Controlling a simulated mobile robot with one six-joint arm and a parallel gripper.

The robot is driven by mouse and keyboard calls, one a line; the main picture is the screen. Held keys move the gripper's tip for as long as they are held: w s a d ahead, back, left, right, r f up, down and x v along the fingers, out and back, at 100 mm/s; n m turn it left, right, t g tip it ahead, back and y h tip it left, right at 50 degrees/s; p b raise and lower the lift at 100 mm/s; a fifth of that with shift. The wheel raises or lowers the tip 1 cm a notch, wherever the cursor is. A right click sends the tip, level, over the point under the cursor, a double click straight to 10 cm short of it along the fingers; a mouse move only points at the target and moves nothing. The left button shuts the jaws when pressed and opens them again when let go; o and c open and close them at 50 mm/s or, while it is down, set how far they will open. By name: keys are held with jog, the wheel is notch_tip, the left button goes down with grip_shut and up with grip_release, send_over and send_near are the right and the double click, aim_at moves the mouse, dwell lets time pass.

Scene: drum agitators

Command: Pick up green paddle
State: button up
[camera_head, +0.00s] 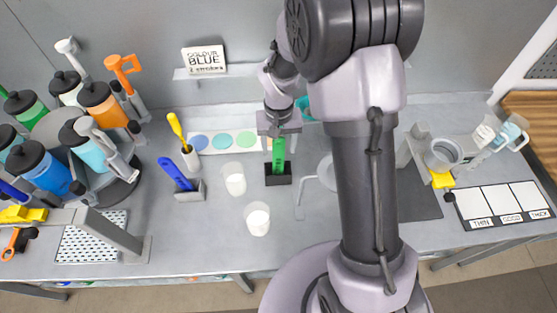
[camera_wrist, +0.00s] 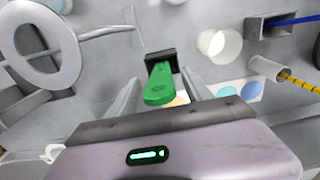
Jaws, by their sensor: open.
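The green paddle (camera_head: 279,153) stands upright in a small black holder (camera_head: 279,180) on the grey bench, in the middle of the head view. In the wrist view the green paddle (camera_wrist: 160,84) rises from the black holder (camera_wrist: 161,58) toward the camera. My gripper (camera_head: 279,131) is above the paddle, pointing down. In the wrist view my open gripper (camera_wrist: 165,92) has one finger on each side of the paddle's upper end, with gaps showing. I cannot tell how far the fingertips reach down along it.
A blue paddle (camera_head: 176,174) in a grey holder and a yellow stirrer (camera_head: 177,127) in a cup stand to the left. White cups (camera_head: 234,179) (camera_head: 257,219) are near the black holder. A ring stand (camera_head: 326,173) is close on the right. Paint bottles (camera_head: 103,107) crowd the far left.

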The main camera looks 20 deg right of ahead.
jog(key=shift+w+f, duration=0.3)
jog(key=shift+f, duration=0.5)
jog(key=shift+s+r, duration=0.1)
jog(key=shift+s, duration=0.1)
jog(key=shift+c, duration=0.7)
jog(key=shift+w, duration=0.1)
grip_shut()
